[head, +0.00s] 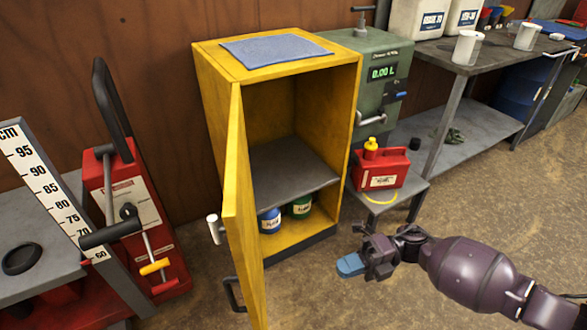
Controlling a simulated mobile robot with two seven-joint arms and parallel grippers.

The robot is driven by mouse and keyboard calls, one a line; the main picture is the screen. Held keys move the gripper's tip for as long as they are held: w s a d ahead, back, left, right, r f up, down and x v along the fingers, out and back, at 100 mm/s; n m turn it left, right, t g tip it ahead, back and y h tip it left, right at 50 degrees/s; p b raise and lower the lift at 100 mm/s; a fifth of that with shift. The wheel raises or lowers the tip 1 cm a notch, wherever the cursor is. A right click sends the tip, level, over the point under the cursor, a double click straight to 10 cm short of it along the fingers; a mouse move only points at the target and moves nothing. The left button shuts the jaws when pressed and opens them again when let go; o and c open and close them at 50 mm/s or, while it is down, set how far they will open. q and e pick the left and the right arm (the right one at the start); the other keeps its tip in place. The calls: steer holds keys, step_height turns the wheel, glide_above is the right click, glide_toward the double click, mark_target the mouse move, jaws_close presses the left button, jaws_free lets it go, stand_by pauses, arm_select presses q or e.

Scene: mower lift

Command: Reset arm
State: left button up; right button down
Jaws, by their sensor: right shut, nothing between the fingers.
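My right gripper (352,265) is shut and empty, with blue fingertips. It hangs over the floor in front of the yellow cabinet, to the lower right of its opening. My right arm reaches in from the lower right corner. My left gripper is not in view. The yellow cabinet (212,78) stands with its door (240,215) swung open toward me. Inside, a grey shelf (290,172) is bare, and a blue can (269,221) and a green can (300,206) stand below it.
A red fuel can (380,168) with a yellow cap sits on a low grey stand, below the green dispenser (378,85). A red lift (130,190) and a height scale (50,190) stand at left. A workbench (495,52) is at right. Floor around my right gripper is clear.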

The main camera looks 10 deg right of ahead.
steer(key=s+r+m+t+h+p, duration=0.2)
steer(key=s+m+t+p, duration=0.1)
steer(key=m+t, duration=0.6)
steer(key=s+r+m+t+h+p, duration=0.1)
steer(key=s+r+m+t+p, duration=0.15)
steer(key=m+t, duration=0.6)
arm_select(q)
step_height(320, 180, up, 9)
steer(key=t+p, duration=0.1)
steer(key=p, duration=0.4)
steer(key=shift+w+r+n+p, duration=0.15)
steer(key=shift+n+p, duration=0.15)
steer(key=shift+p, duration=0.05)
arm_select(e)
steer(key=s+d+f+m+g+h, duration=0.1)
steer(key=s+d+m+h, duration=0.3)
steer(key=s+m+h, duration=0.3)
steer(key=s+d+f+m+g+h, duration=0.2)
steer(key=s+d+m+h, duration=0.3)
steer(key=s+m, duration=0.7)
steer(key=h, duration=0.2)
steer(key=shift+d+f+h, duration=0.25)
steer(key=shift+f+h, duration=0.05)
steer(key=shift+h, duration=0.1)
